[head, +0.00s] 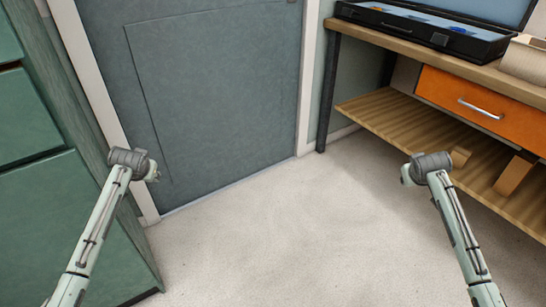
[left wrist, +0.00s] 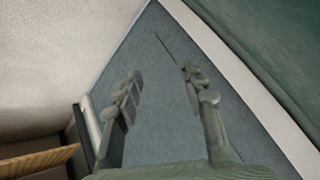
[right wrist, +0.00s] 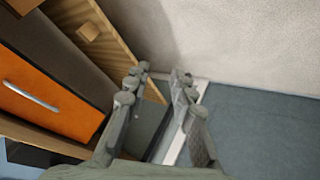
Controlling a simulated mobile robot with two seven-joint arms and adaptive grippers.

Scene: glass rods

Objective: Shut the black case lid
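The black case (head: 420,30) lies open on the wooden workbench at the top right of the head view. Its lid (head: 488,9) is raised at the back, with a pale blue inner face, and is cut off by the picture's top edge. Small blue and orange items show inside. My left gripper (head: 153,171) is open and empty in front of the grey door, far from the case; its spread fingers show in the left wrist view (left wrist: 161,78). My right gripper (head: 405,174) is open and empty, in front of and below the bench; its parted fingers show in the right wrist view (right wrist: 160,73).
The workbench has an orange drawer (head: 480,104) with a metal handle and a slatted lower shelf (head: 400,118) holding wooden blocks. A beige box (head: 525,60) stands right of the case. Green cabinets (head: 35,115) stand at left. The pale floor (head: 290,235) between is clear.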

